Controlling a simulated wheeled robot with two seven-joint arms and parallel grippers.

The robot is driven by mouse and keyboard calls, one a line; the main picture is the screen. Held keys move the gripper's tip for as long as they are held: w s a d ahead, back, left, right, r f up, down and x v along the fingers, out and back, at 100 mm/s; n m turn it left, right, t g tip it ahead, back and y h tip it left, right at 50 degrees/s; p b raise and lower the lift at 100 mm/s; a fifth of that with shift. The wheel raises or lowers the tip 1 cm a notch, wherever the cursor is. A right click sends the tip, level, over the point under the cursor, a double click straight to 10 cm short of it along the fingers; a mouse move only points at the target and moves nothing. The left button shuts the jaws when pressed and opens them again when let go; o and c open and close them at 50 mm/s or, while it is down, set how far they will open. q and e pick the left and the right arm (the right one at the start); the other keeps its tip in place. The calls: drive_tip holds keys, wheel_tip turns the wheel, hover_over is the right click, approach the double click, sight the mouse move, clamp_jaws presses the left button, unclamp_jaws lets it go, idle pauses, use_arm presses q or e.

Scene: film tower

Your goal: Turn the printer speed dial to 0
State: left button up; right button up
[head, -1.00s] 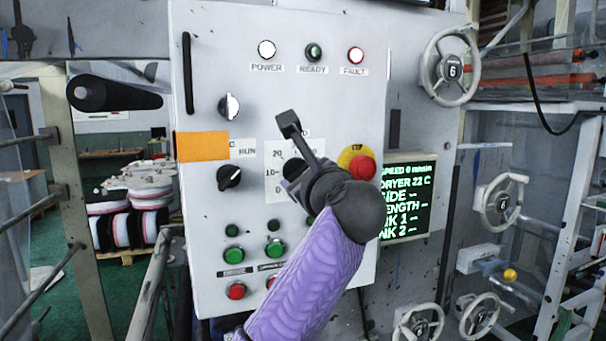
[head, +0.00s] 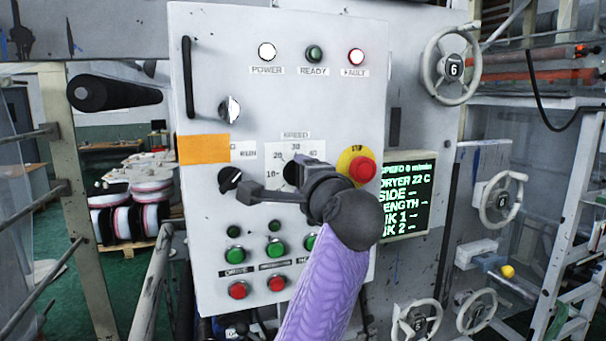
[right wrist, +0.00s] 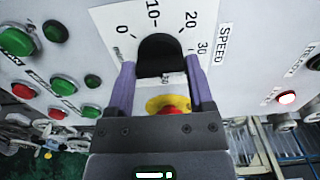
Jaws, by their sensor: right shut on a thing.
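The black speed dial (head: 291,174) sits on the white scale plate (head: 283,151) under the SPEED label, mostly hidden behind my right gripper (head: 304,175) in the head view. In the right wrist view the dial (right wrist: 157,52) shows as a dark rounded knob between the two purple fingers of my right gripper (right wrist: 161,80), which is shut on it. The scale there reads 0, 10, 20 and 30 around the knob. I cannot make out the dial's pointer mark. My left gripper is not in view.
A red stop button (head: 362,169) on a yellow ring is close right of my gripper. A black selector knob (head: 230,179) lies left, and green buttons (head: 275,249) lie below. The screen (head: 406,195) shows a speed of 0.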

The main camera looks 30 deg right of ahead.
drive_tip(key=shift+d+f+n+p, duration=0.1)
drive_tip(key=shift+n+p, duration=5.15)
drive_tip(key=shift+n, duration=8.15)
drive_tip(key=o, duration=1.2)
drive_tip(key=shift+o, duration=0.2)
